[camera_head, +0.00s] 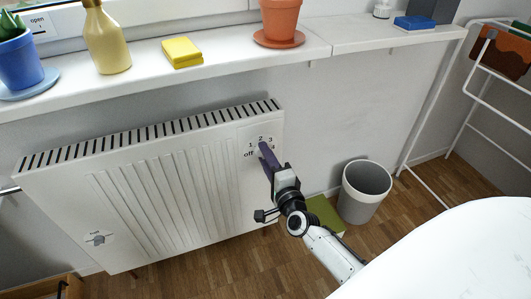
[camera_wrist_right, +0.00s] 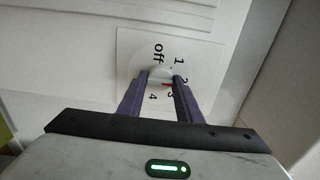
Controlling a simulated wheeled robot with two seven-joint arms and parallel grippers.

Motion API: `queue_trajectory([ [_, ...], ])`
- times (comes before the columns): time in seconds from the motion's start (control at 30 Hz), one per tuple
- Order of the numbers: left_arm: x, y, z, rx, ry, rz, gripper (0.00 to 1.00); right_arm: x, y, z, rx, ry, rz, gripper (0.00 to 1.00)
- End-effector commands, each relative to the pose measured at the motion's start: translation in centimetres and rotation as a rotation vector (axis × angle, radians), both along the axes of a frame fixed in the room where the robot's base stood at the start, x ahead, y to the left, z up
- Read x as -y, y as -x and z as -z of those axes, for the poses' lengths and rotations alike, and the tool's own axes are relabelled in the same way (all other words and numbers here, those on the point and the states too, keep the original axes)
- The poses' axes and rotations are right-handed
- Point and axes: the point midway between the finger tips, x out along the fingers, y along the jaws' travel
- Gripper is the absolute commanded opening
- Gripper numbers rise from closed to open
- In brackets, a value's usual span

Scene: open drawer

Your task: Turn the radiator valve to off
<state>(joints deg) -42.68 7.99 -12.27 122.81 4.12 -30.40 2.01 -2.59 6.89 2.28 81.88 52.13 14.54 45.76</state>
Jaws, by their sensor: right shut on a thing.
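The white radiator (camera_head: 140,195) hangs under the window sill. Its valve plate (camera_wrist_right: 205,52), at the radiator's upper right in the head view, carries off, 1, 2, 3 and 4. The round pale valve knob (camera_wrist_right: 157,73) sits in the middle of the plate. Its red mark points toward 2 and 3, away from off. My right gripper (camera_head: 264,147) reaches up to the plate. In the wrist view its purple fingers (camera_wrist_right: 160,76) are shut on the knob, one on each side, and partly cover it. My left gripper is not in view.
The sill (camera_head: 225,55) above holds a yellow bottle (camera_head: 106,42), yellow sponges (camera_head: 182,51) and potted plants. A grey bin (camera_head: 365,190) and a green box (camera_head: 325,214) stand on the floor by my right arm. A white drying rack (camera_head: 435,110) and a white table (camera_head: 460,250) are at right.

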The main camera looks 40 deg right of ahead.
Motion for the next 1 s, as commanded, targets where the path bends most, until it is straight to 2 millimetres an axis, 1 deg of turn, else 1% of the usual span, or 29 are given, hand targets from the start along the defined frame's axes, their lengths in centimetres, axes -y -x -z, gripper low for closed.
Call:
queue_trajectory([
  [0.03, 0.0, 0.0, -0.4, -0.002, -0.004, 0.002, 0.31, 0.0, 0.0, -0.2, -0.012, 0.042, 0.0, 0.09],
  [0.2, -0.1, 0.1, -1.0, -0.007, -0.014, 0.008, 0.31, 0.0, 0.0, -0.2, -0.05, 0.201, 0.0, 0.09],
  [0.43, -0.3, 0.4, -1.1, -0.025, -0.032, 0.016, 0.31, 0.0, 0.0, -0.2, -0.101, 0.411, 0.0, 0.09],
  [0.8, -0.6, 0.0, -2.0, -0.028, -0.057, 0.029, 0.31, 0.0, 0.0, -0.2, -0.183, 0.753, 0.0, 0.09],
  [1.0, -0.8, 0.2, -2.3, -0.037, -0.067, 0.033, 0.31, -0.1, 0.0, -0.2, -0.226, 0.936, 0.0, 0.09],
])
